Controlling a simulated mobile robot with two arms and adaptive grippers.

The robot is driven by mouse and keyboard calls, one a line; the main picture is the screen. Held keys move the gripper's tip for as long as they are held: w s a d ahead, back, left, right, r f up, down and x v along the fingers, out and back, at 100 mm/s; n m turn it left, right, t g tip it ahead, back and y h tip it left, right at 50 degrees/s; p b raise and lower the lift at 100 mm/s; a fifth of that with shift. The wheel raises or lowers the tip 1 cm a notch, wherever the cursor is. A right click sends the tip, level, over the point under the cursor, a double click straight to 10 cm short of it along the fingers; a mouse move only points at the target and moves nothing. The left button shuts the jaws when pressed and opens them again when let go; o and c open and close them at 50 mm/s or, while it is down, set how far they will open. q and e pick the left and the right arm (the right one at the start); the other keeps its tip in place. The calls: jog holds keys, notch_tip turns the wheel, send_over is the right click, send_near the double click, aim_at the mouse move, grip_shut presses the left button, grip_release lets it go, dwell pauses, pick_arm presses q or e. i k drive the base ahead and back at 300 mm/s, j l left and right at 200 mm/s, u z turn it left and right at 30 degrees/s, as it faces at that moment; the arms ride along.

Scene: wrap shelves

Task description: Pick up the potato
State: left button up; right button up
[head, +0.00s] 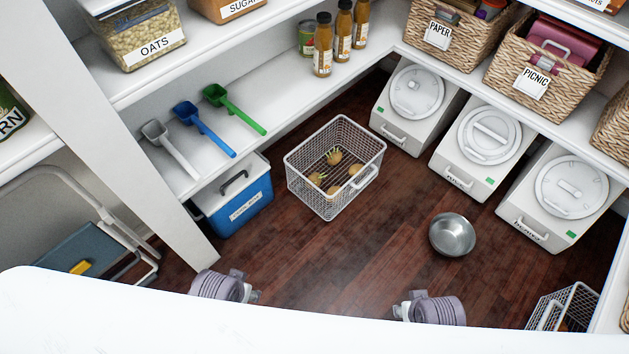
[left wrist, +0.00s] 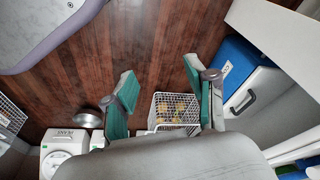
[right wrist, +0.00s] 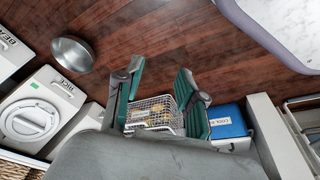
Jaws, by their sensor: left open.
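Several yellow-brown potatoes (head: 334,157) lie in a white wire basket (head: 330,203) on the floor. The basket also shows between the fingers in the left wrist view (left wrist: 176,131) and the right wrist view (right wrist: 180,121). My left gripper (head: 256,296) is low in the head view, in front of the basket and to its left. Its green-padded fingers stand apart and empty in the left wrist view (left wrist: 165,95). My right gripper (head: 399,311) is in front of the basket and to its right, also open and empty in the right wrist view (right wrist: 160,95). Neither gripper touches the basket.
A blue cooler (head: 240,205) stands left of the basket. White bins (head: 480,150) line the right, and a metal bowl (head: 452,235) sits on the floor. Scoops (head: 205,130) lie on the shelf above the cooler. Floor in front of the basket is clear.

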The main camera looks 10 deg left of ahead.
aim_at(316, 178)
jog(key=i+z, duration=0.35)
jog(key=i, duration=0.3)
jog(key=i+j+z, duration=0.15)
jog(key=i+z, duration=0.2)
jog(key=i, duration=0.3)
